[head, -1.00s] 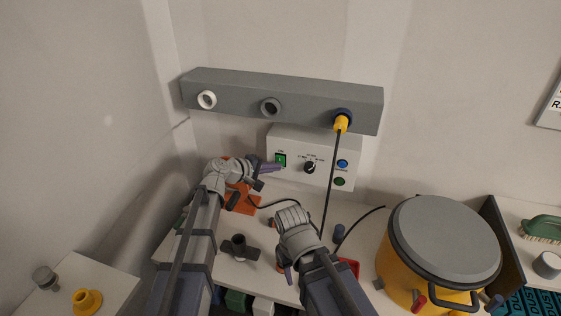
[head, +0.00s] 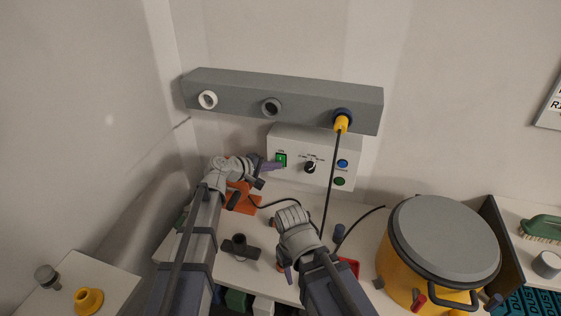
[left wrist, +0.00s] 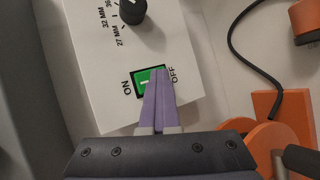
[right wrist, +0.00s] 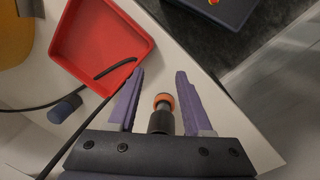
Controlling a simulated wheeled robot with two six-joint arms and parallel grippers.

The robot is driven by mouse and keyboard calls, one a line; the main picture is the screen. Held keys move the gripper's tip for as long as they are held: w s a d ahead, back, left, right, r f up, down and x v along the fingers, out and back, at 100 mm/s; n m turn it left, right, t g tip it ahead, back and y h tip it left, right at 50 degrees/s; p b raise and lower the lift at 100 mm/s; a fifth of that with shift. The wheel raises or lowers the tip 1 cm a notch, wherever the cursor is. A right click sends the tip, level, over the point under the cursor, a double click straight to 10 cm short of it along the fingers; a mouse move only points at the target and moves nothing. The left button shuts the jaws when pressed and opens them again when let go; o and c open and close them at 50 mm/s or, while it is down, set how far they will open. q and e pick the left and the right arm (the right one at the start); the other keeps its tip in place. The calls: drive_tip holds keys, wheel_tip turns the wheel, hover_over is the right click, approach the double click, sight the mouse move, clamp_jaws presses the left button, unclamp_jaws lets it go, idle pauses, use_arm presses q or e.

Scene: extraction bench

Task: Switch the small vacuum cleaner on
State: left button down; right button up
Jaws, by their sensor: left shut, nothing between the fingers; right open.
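A white control box (head: 340,150) stands against the back wall, with a green ON/OFF rocker switch (head: 281,159) and a black dial (head: 310,167). The switch also shows in the left wrist view (left wrist: 142,84), between the words ON and OFF. My left gripper (head: 279,167) is shut and empty. Its purple fingertips (left wrist: 157,72) lie over the OFF side of the switch and hide part of it; I cannot tell whether they touch. My right gripper (right wrist: 158,73) is open above the bench. A black and orange cylindrical part (right wrist: 161,112) shows between its fingers, not gripped.
A yellow drum with a grey lid (head: 445,240) stands at the right. A grey bar with round sockets (head: 235,98) hangs above the box; a yellow plug (head: 341,124) and black cable hang from it. A red tray (right wrist: 75,55), a dark fitting (head: 239,248) and an orange piece (head: 243,203) are on the bench.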

use_arm(q)
drive_tip(key=shift+w, duration=0.3)
use_arm(e)
drive_tip(key=shift+f, duration=0.1)
drive_tip(key=shift+f+b, duration=0.2)
drive_tip(key=shift+b, duration=0.1)
use_arm(q)
drive_tip(key=shift+s+f, duration=0.25)
use_arm(e)
drive_tip(key=shift+w+d, duration=0.1)
drive_tip(key=shift+w+f, duration=0.1)
drive_tip(key=shift+f+b, duration=0.3)
drive_tip(key=shift+b, duration=0.05)
use_arm(q)
drive_tip(key=s, duration=0.1)
drive_tip(key=s+a, duration=0.1)
drive_tip(key=s, duration=0.1)
drive_tip(key=s+f, duration=0.1)
drive_tip(key=s, duration=0.1)
drive_tip(key=shift+a, duration=0.3)
